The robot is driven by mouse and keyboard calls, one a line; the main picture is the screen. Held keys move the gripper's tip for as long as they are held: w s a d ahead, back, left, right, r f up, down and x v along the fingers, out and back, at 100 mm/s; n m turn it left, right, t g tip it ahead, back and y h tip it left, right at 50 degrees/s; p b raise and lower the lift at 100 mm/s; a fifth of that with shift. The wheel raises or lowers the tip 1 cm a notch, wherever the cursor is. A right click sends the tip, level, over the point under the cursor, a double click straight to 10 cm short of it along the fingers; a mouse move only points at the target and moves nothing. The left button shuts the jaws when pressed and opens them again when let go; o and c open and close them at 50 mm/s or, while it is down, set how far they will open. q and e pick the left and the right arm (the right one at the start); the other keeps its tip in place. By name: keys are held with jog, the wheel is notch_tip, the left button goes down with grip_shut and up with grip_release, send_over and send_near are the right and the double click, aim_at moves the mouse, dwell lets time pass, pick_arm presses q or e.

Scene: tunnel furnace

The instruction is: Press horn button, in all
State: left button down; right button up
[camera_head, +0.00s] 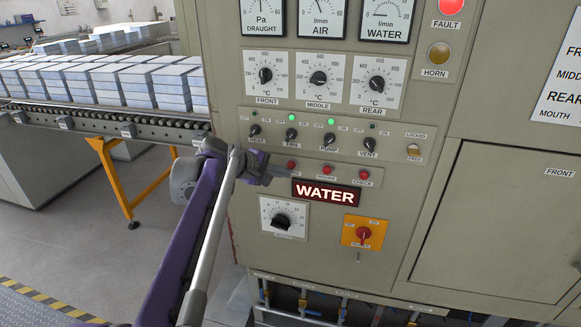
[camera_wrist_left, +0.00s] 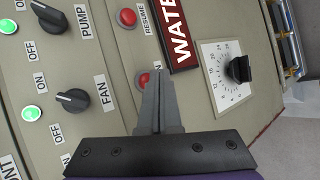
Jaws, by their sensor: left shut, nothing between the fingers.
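An amber round fitting (camera_head: 438,53) with the label HORN under it sits at the upper right of the panel. A row of three red buttons is lower down: a left one (camera_head: 291,164), a middle one (camera_head: 327,170) and a right one marked CHECK (camera_head: 363,174). My left gripper (camera_head: 285,173) is shut and empty, close by the left red button. In the left wrist view its fingertips (camera_wrist_left: 157,76) partly cover that red button (camera_wrist_left: 143,80) and most of its label. I cannot tell whether they touch it. My right gripper is not in view.
A lit WATER sign (camera_head: 325,193) is just below the buttons. Switch knobs (camera_head: 292,134) are above them. A dial (camera_head: 283,219) and a red rotary switch (camera_head: 363,233) are below. A conveyor (camera_head: 110,118) with stacked blocks is at the left.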

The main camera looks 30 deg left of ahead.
pick_arm(q)
jog(key=s, duration=0.2)
jog(key=s+d, duration=0.1)
jog(key=s, duration=0.2)
jog(key=shift+d, duration=0.1)
dwell(0.9)
jog(key=s+d+f+m+g+y, duration=0.1)
jog(key=s+d+f+m+g, duration=0.3)
jog(key=s+d+f+m, duration=0.55)
jog(key=s+d+f+m+y, duration=0.1)
jog(key=s+d+f+m, duration=0.1)
jog(key=s+f, duration=0.4)
jog(key=s+d+f+m+g+y, duration=0.1)
jog(key=s+d+f+m+y, duration=0.1)
jog(key=s+f, duration=0.4)
jog(key=s+d+m, duration=0.1)
jog(key=s+d, duration=0.1)
jog(key=s, duration=0.3)
jog(key=shift+f+m+p, duration=0.25)
jog(key=shift+m+p, duration=0.1)
jog(key=shift+p, duration=0.05)
